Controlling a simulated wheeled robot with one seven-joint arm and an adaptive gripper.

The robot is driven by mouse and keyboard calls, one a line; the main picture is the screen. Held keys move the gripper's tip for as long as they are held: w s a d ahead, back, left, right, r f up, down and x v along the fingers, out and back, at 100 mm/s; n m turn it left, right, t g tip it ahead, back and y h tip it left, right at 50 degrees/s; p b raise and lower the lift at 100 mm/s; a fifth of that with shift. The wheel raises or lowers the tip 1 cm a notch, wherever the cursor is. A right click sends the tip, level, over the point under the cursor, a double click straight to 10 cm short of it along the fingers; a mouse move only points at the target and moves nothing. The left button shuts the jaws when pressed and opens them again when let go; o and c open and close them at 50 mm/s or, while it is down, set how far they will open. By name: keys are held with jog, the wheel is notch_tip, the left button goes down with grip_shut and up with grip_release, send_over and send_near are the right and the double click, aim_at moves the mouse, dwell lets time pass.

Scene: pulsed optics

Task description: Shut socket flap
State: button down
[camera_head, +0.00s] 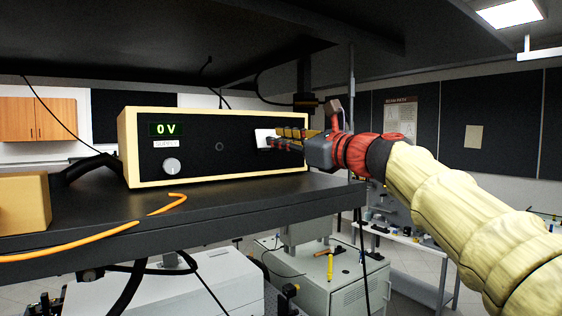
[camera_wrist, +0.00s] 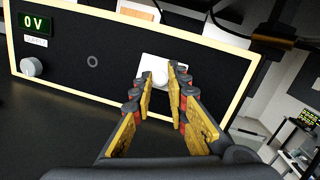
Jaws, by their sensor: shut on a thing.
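The white socket flap (camera_head: 263,136) is at the right part of the dark front panel of a supply unit (camera_head: 220,163). In the wrist view the flap (camera_wrist: 152,66) is a square white plate with a rounded white piece between the fingertips. My gripper (camera_head: 277,140) reaches in from the right, its yellow fingers at the flap. In the wrist view my gripper (camera_wrist: 162,84) is shut on the rounded white part of the flap, one finger on each side. The socket behind is hidden, and I cannot tell how far the flap stands open.
The unit has a 0 V display (camera_head: 168,129) and a grey knob (camera_head: 172,166) at its left. It stands on a dark shelf (camera_head: 230,196), with another shelf overhead. An orange cable (camera_head: 100,233) and a yellow box (camera_head: 22,203) lie at the left. A dark post (camera_head: 304,80) rises behind.

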jog(key=f+b, duration=0.1)
jog(key=b, duration=0.2)
jog(key=shift+w+f+t+y, duration=0.1)
jog(key=shift+f+t+y, duration=0.05)
jog(key=shift+t+y, duration=0.2)
jog(key=shift+a+y+b, duration=0.1)
jog(key=shift+y+b, duration=0.25)
jog(key=shift+b, duration=0.6)
jog(key=shift+w+t+b, duration=0.1)
jog(key=shift+t+b, duration=0.15)
jog(key=shift+b, duration=0.35)
jog(key=c, duration=1.8)
grip_release()
jog(key=shift+o, duration=0.3)
jog(key=v, duration=1.2)
